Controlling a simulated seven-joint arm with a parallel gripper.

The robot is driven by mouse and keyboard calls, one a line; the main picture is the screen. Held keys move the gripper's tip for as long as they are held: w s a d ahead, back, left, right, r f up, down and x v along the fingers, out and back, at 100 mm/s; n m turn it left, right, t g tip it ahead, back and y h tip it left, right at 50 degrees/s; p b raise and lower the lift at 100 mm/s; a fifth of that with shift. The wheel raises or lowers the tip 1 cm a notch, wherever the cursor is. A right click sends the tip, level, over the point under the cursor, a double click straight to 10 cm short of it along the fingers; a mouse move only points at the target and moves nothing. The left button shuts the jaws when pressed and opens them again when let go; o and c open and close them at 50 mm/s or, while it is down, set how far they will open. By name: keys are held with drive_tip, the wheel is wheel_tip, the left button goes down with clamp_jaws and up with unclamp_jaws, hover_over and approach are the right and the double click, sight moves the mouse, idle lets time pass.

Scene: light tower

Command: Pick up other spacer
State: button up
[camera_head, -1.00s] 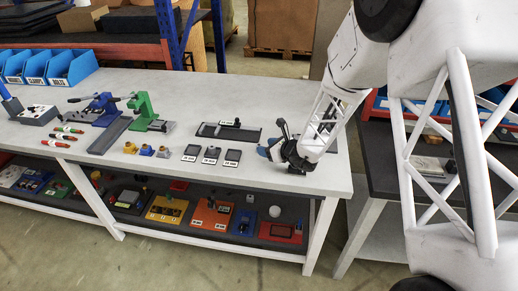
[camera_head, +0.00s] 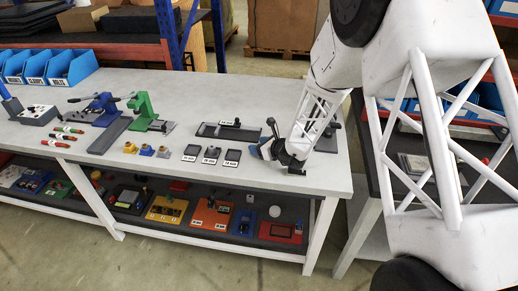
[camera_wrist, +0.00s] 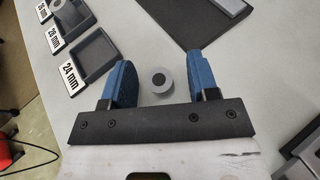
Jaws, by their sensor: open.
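A small round grey spacer (camera_wrist: 158,81) with a dark centre stands on the light table in the wrist view. My gripper (camera_wrist: 160,62) is open, with one blue finger on each side of the spacer. There is a visible gap between the spacer and both fingers, and nothing is held. In the head view my gripper (camera_head: 262,150) is low over the right part of the table, and the spacer cannot be made out there.
Small labelled trays, the nearest marked 24 mm (camera_wrist: 92,61), lie left of the gripper. A larger dark tray (camera_wrist: 172,22) lies beyond the spacer. A dark fixture (camera_wrist: 306,145) is at the lower right. Green (camera_head: 142,108) and blue (camera_head: 98,104) tools stand further left.

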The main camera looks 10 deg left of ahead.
drive_tip(key=shift+c, duration=0.3)
clamp_jaws()
drive_tip(key=shift+r, duration=0.2)
drive_tip(key=shift+r, duration=1.35)
drive_tip(key=shift+s+d+r, duration=0.1)
drive_tip(key=shift+s+r, duration=0.1)
drive_tip(key=shift+r, duration=0.1)
drive_tip(key=s+d, duration=0.2)
drive_tip(key=s, duration=0.2)
drive_tip(key=s+d+r, duration=0.1)
drive_tip(key=s+d, duration=0.1)
drive_tip(key=s, duration=0.3)
drive_tip(key=s+d, duration=0.2)
drive_tip(key=s, duration=0.3)
drive_tip(key=shift+s+r, duration=0.15)
